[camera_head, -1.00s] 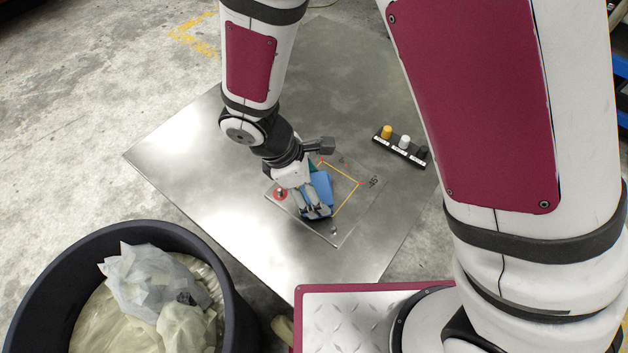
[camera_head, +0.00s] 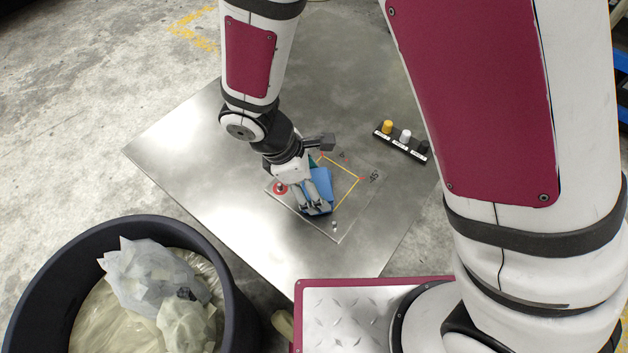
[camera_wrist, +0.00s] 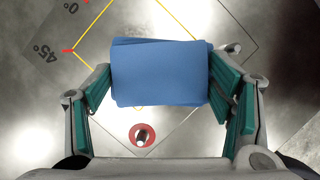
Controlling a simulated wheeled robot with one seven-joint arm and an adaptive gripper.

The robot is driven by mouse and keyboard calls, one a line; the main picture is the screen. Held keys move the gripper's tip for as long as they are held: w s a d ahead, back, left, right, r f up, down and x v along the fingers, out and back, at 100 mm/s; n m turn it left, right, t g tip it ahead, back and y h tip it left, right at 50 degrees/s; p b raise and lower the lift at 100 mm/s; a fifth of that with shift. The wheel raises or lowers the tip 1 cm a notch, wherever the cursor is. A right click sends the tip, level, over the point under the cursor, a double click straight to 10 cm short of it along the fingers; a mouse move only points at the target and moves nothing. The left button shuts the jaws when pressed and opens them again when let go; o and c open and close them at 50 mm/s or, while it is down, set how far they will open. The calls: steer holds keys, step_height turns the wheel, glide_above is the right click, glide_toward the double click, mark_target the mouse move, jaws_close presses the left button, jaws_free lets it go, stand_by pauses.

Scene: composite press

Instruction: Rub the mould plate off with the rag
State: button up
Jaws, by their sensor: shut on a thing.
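My gripper (camera_head: 312,208) is shut on a folded blue rag (camera_head: 320,184) over the mould plate (camera_head: 352,212). In the wrist view the rag (camera_wrist: 160,72) spans the space between the two green-padded fingers. The plate is a thin metal sheet with a yellow outline, angle marks and a red ring (camera_head: 280,188) with a pin. The ring (camera_wrist: 143,135) also shows in the wrist view, just clear of the rag. The rag hides part of the yellow outline. I cannot tell whether it touches the plate.
The plate lies on a bare metal table (camera_head: 200,150). A black holder (camera_head: 402,144) with yellow, white and dark knobs stands to its right. A black bin (camera_head: 235,300) with crumpled sheets stands at the lower left. The table's left side is clear.

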mark_target(339, 172)
steer(key=shift+f+b, duration=0.35)
steer(key=shift+f, duration=0.15)
steer(key=shift+w+d, duration=0.1)
steer(key=shift+w+d+r, duration=0.15)
steer(key=shift+w+d, duration=0.55)
steer(key=shift+w, duration=0.2)
steer(key=shift+w+d, duration=0.75)
steer(key=shift+w, duration=0.25)
steer(key=shift+w+d, duration=0.75)
steer(key=shift+w, duration=0.2)
steer(key=shift+f, duration=0.2)
steer(key=shift+s+a, duration=0.1)
steer(key=shift+s, duration=0.05)
